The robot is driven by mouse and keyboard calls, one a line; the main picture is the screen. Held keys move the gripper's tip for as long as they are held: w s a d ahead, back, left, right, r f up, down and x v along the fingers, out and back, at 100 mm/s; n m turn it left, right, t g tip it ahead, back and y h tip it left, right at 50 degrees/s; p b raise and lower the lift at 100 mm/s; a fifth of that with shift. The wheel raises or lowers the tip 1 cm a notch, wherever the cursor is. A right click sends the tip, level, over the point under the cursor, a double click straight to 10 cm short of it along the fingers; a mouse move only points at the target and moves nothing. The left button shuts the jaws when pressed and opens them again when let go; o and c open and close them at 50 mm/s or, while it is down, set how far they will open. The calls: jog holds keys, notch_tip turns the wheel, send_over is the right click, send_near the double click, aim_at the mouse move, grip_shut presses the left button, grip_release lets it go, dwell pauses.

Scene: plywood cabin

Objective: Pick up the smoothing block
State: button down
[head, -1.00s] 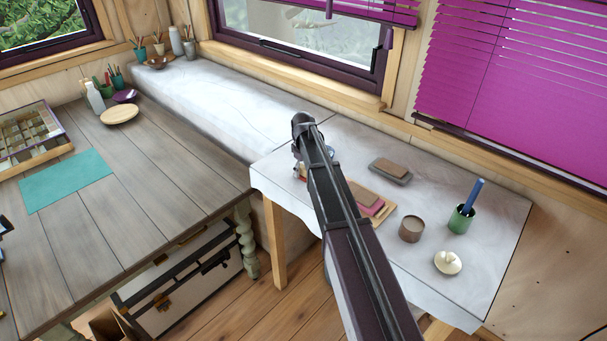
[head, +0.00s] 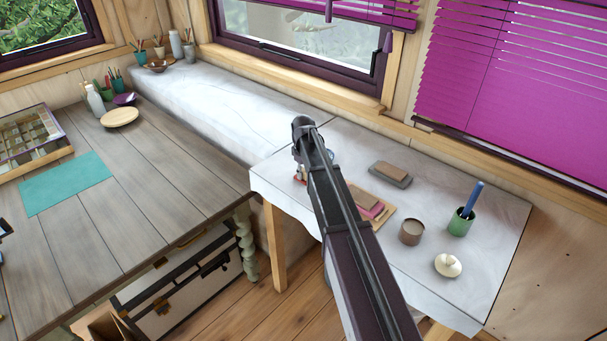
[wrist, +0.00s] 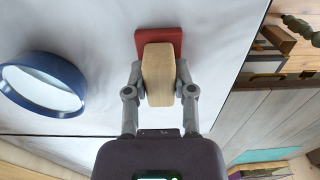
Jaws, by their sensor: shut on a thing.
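The smoothing block (wrist: 157,72) shows in the wrist view as a pale wooden grip on a red base (wrist: 158,38). My gripper (wrist: 159,80) is shut on the wooden grip, one finger on each side. The white cloth surface lies close behind the block; I cannot tell whether the base touches it. In the head view my arm hides most of the gripper and block; only a bit of red (head: 300,179) shows at the arm's left side, over the white-covered table (head: 450,310).
A blue-rimmed round thing (wrist: 80,84) lies left of the block in the wrist view. On the table right of my arm are a brown block on a grey base (head: 391,172), a brown cup (head: 411,231), a green cup (head: 460,222) and a pale lidded pot (head: 448,265).

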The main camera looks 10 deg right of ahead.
aim_at(303, 170)
jog(key=shift+r, duration=0.1)
notch_tip(303, 170, up, 3)
jog(key=p, duration=0.3)
jog(key=shift+r, duration=0.2)
jog(key=s, duration=0.5)
jog(key=s+d+r+p, duration=0.1)
jog(key=s, duration=0.4)
jog(key=s+p, duration=0.1)
jog(key=s, duration=0.5)
jog(key=shift+d+r, duration=0.2)
jog(key=shift+d, duration=0.1)
jog(key=c, duration=1.3)
grip_release()
grip_shut()
jog(key=shift+s, duration=0.1)
